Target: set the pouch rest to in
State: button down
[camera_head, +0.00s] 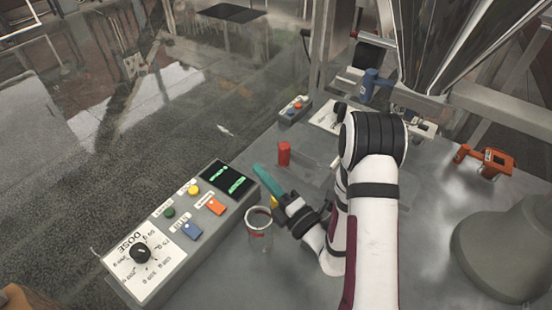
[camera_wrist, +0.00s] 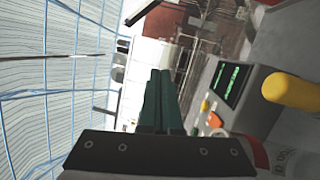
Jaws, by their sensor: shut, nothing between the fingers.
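I cannot tell for certain which part is the pouch rest; my arm hides part of the grey bench. A yellow knob (camera_wrist: 290,90), perhaps a handle end, stands close by on the right of the wrist view. In the head view only a bit of yellow (camera_head: 275,202) shows beside my gripper. My gripper (camera_head: 257,167) has teal fingers, shut and empty, above the bench between the control box and my arm. Its shut fingers also show in the wrist view (camera_wrist: 160,74), pointing away from the bench.
A control box (camera_head: 185,232) with a dial, buttons and green displays stands at left. A clear jar (camera_head: 260,232) is just below my gripper. A red post (camera_head: 284,153) stands beyond it. A blue handle (camera_head: 370,86), a steel hopper (camera_head: 440,45) and orange brackets (camera_head: 490,160) lie farther back and right.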

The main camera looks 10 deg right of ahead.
jog(key=w+d+f+m+h, duration=0.2)
jog(key=d+f+m+h, duration=0.3)
jog(key=d+f+h, duration=0.15)
jog(key=w+a, duration=0.1)
jog(key=w, duration=0.8)
jog(key=shift+w+a+f, duration=0.15)
jog(key=shift+w+a, duration=0.05)
jog(key=shift+a, duration=0.1)
jog(key=shift+y, duration=0.25)
jog(key=s+d, duration=0.7)
jog(key=shift+d, duration=0.1)
